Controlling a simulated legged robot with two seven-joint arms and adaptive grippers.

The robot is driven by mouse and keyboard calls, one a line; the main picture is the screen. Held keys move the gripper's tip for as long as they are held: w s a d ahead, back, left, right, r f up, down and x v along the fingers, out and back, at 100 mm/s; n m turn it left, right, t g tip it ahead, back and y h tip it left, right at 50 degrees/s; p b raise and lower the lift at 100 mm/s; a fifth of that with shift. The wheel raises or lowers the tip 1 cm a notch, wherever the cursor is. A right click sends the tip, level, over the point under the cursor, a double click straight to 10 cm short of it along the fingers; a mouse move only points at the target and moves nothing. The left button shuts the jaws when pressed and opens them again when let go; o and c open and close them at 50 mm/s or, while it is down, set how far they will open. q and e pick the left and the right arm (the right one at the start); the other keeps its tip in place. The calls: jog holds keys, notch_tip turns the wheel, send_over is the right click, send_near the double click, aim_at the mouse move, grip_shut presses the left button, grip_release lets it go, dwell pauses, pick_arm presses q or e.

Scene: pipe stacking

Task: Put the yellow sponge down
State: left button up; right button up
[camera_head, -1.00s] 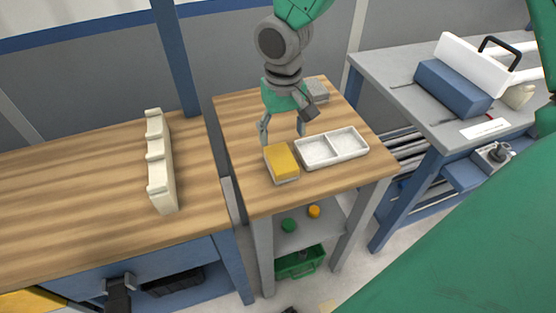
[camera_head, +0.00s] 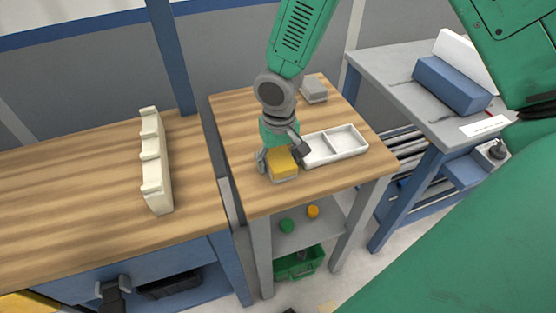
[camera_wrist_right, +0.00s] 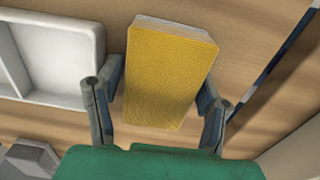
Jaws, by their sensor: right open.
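The yellow sponge (camera_head: 284,165), a block with a pale underside, sits on the small wooden table (camera_head: 245,195) near its front left. My right gripper (camera_head: 281,157) is over it from above, with one finger on each side. In the right wrist view the sponge (camera_wrist_right: 168,75) lies between the two open fingers (camera_wrist_right: 162,92), which are close beside its sides. I cannot tell whether either finger touches it. My left gripper is not in view.
A white two-compartment tray (camera_head: 345,150) stands just right of the sponge. A grey block (camera_head: 313,90) is at the table's back. A cream notched rack (camera_head: 154,165) stands on the left bench.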

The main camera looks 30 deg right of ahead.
jog(key=c, duration=0.8)
jog(key=shift+c, duration=0.2)
